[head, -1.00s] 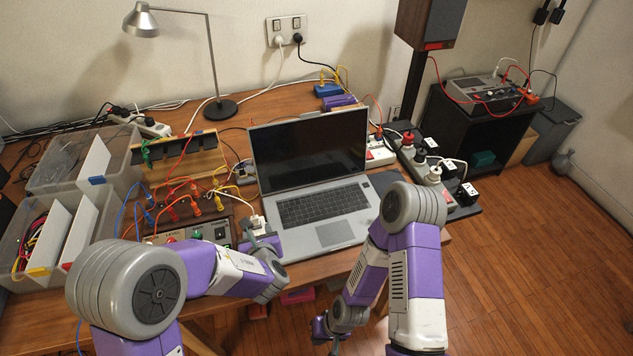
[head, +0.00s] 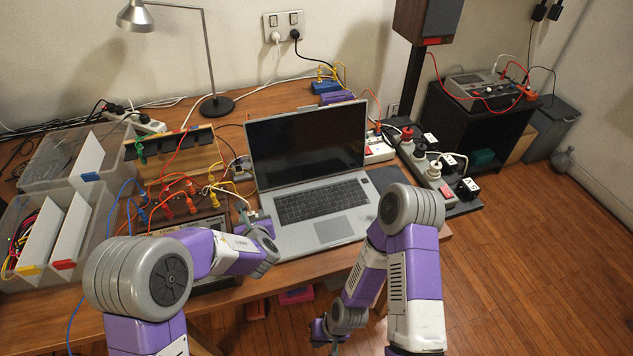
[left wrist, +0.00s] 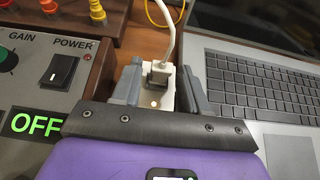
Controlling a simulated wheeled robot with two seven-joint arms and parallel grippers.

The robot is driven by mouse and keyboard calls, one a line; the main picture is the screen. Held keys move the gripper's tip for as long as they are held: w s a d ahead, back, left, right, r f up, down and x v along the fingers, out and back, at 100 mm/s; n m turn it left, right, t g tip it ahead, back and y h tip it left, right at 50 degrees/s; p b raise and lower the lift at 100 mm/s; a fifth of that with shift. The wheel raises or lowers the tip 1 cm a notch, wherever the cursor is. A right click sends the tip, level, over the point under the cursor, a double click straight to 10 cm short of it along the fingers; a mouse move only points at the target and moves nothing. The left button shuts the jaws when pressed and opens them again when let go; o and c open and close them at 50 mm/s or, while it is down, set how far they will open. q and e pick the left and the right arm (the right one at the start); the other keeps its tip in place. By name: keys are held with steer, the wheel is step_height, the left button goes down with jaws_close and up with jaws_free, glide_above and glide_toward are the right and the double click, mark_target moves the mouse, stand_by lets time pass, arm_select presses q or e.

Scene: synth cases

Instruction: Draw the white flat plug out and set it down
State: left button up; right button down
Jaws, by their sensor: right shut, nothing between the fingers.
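The white flat plug (left wrist: 160,69) has a white cable rising from its far end. It sits at a small white socket piece (left wrist: 154,101) with a dark square on it, between the control box and the laptop. My left gripper (left wrist: 161,84) is open, with one finger on each side of the plug and a narrow gap showing. In the head view my left gripper (head: 254,222) is by the laptop's left front corner and mostly hides the plug. My right gripper (head: 324,331) is shut and empty, low in front of the table.
The laptop (head: 325,229) stands open close to the right of my left gripper. A control box with a POWER switch (left wrist: 61,71) and a green OFF display is close on the left. Coloured leads (head: 180,195) crowd the area behind. Clear bins (head: 100,215) stand at far left.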

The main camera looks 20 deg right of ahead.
arm_select(q)
jaws_close()
steer(key=shift+r, duration=0.15)
steer(key=shift+r+p, duration=1)
steer(key=shift+r, duration=0.65)
steer(key=shift+a+r, duration=0.1)
